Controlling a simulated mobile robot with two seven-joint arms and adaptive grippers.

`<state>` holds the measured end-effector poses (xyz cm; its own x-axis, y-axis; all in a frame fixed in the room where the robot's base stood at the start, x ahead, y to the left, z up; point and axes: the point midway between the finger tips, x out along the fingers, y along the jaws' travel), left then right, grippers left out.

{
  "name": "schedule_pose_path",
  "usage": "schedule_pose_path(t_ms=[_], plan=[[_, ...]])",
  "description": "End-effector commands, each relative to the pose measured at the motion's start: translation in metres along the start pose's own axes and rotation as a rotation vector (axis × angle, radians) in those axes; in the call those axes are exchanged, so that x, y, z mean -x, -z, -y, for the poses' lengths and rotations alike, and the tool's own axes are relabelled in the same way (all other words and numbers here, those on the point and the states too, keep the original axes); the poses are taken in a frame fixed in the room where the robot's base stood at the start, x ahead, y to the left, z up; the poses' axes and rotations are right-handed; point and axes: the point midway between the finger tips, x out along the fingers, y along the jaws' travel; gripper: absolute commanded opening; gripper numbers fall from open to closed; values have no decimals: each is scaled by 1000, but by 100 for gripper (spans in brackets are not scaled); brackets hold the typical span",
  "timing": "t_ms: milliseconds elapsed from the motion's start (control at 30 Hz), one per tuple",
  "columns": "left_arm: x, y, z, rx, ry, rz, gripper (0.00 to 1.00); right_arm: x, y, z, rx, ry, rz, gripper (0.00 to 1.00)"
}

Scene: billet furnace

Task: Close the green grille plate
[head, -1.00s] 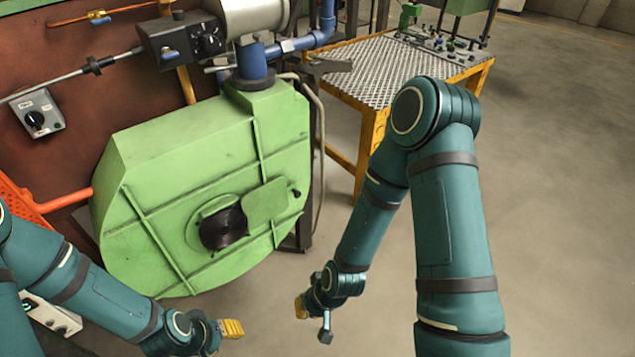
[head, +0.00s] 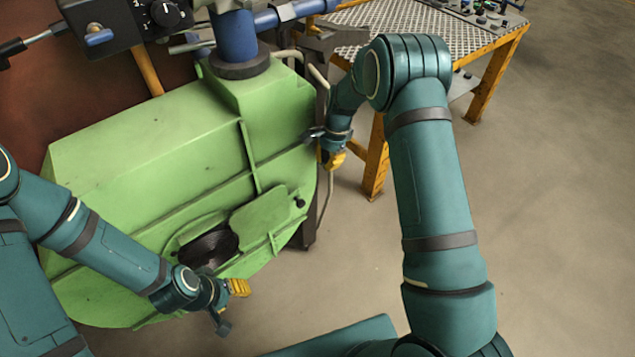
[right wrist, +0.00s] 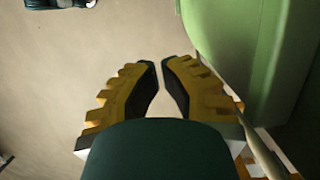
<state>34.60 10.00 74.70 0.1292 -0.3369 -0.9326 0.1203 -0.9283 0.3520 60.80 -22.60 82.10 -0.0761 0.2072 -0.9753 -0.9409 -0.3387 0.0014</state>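The green grille plate (head: 260,218) is a small flat cover on the front of the big green housing (head: 150,150). It sits to the right of a dark round grille opening (head: 208,248), most of which is uncovered. My right gripper (head: 335,159) is beside the housing's right edge, apart from the plate. In the right wrist view its yellow fingers (right wrist: 160,68) are empty, with a narrow gap between the tips. My left gripper (head: 238,288) is in front of the housing, below the opening in the picture; its finger gap cannot be made out.
A yellow-framed table (head: 410,28) with a metal top stands behind my right arm. A blue pipe (head: 236,40) rises from the housing. A hose (head: 328,190) hangs near its right edge. The floor (head: 560,200) on the right is clear.

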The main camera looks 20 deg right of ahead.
Motion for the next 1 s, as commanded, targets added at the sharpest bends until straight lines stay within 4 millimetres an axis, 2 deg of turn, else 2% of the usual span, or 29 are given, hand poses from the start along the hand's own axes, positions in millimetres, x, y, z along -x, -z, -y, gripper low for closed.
schedule_pose_path(t_ms=[500, 733, 1000], plan=[[-19, 2, 7, -2, 0, -9, 46, -97, 0, -1, 2, -3, 2, 0], [-22, 3, 8, -2, 0, -11, 46, -109, -28, -1, 4, -1, 1, 0], [-22, 3, 8, -2, 0, -12, 46, -113, -36, -1, 3, 0, 1, 0]])
